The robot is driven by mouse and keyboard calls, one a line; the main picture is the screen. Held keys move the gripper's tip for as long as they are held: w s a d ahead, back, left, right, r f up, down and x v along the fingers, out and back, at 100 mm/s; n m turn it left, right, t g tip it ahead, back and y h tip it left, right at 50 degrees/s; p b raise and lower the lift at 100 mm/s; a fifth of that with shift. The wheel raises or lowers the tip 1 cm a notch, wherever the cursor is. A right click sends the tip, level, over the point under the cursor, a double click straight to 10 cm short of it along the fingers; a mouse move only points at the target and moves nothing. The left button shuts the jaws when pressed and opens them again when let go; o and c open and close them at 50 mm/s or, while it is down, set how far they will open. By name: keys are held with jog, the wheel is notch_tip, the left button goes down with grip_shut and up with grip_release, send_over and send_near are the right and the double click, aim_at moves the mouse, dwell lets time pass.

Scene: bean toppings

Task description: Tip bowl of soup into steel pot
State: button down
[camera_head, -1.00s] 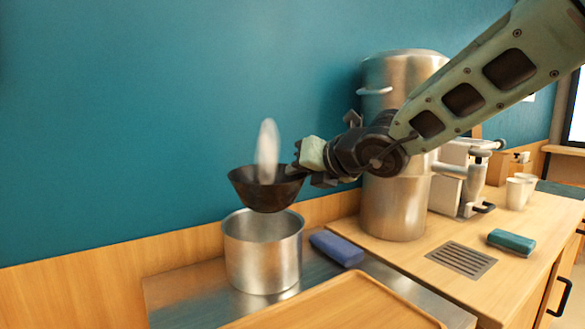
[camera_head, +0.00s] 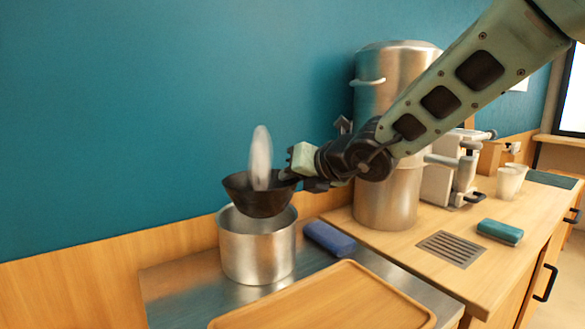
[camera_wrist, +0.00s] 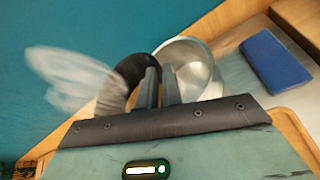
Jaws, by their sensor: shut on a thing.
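A dark bowl (camera_head: 262,201) is held by its right rim in my gripper (camera_head: 290,176), just above the steel pot. A pale, whitish elongated thing, blurred, stands up out of the bowl; I cannot tell what it is. The open steel pot (camera_head: 257,250) stands on the metal surface, with the bowl over its mouth. In the wrist view my gripper (camera_wrist: 160,88) is shut on the dark bowl (camera_wrist: 130,80), and the steel pot (camera_wrist: 195,68) is beside and beyond it. The bowl looks near level; the soup inside is not visible.
A blue block (camera_head: 330,239) lies right of the pot. A wooden tray (camera_head: 325,300) is in front. A tall steel urn (camera_head: 388,200) stands behind my arm. A teal block (camera_head: 500,232), a drain grille (camera_head: 450,248) and white cups (camera_head: 511,180) are to the right.

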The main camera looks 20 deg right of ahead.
jog(key=shift+w+r+m+g+p, duration=0.25)
jog(key=shift+g+p, duration=0.5)
jog(key=shift+p, duration=2.85)
jog(key=shift+s+r+m+g+p, duration=0.1)
jog(key=shift+r+g+p, duration=0.45)
jog(key=shift+p, duration=3.05)
jog(key=shift+w+r+m+g+p, duration=0.15)
jog(key=shift+g+p, duration=0.75)
jog(key=shift+p, duration=2.7)
jog(key=g+p, duration=0.1)
jog(key=p, duration=0.8)
jog(key=w+g+p, duration=0.1)
jog(key=g+p, duration=0.1)
jog(key=p, duration=0.7)
jog(key=shift+w+d+f+m+g, duration=0.1)
jog(key=shift+w+d+m+g, duration=0.1)
jog(key=shift+m+g, duration=0.15)
jog(key=w+f+m+g+y+b, duration=0.1)
jog(key=w+f+m+g+b, duration=0.1)
jog(key=w+g, duration=0.4)
notch_tip(320, 180, down, 3)
jog(key=g+b, duration=0.1)
jog(key=g, duration=0.3)
jog(key=shift+w+d+y, duration=0.3)
jog(key=shift+d, duration=0.05)
